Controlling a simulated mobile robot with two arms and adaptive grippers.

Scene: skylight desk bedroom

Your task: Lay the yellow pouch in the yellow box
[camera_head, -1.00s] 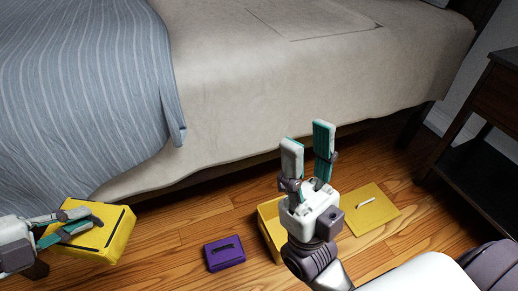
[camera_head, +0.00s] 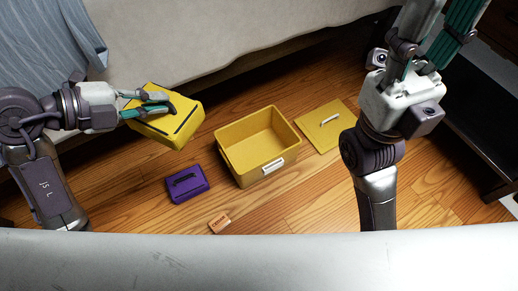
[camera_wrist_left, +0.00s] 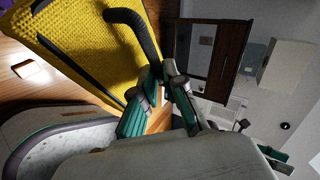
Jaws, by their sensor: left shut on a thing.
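The yellow pouch (camera_head: 186,100) has a dark handle and a dark slit, and it hangs tilted at the left of the head view. My left gripper (camera_head: 152,106) is shut on its handle. The pouch also fills the upper left of the left wrist view (camera_wrist_left: 85,48), where part of it is cut off. The yellow box (camera_head: 233,167) stands open and empty on the floor, right of the pouch and apart from it, with a white handle on its front. My right gripper (camera_head: 440,25) is open and empty at the upper right, its fingertips cut off by the frame.
A yellow lid (camera_head: 319,125) with a white handle lies right of the box. A purple pouch (camera_head: 188,184) lies left of it, and a small orange-brown block (camera_head: 219,223) lies in front. The bed (camera_head: 230,35) stands behind, and a dark nightstand (camera_head: 478,110) is at the right.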

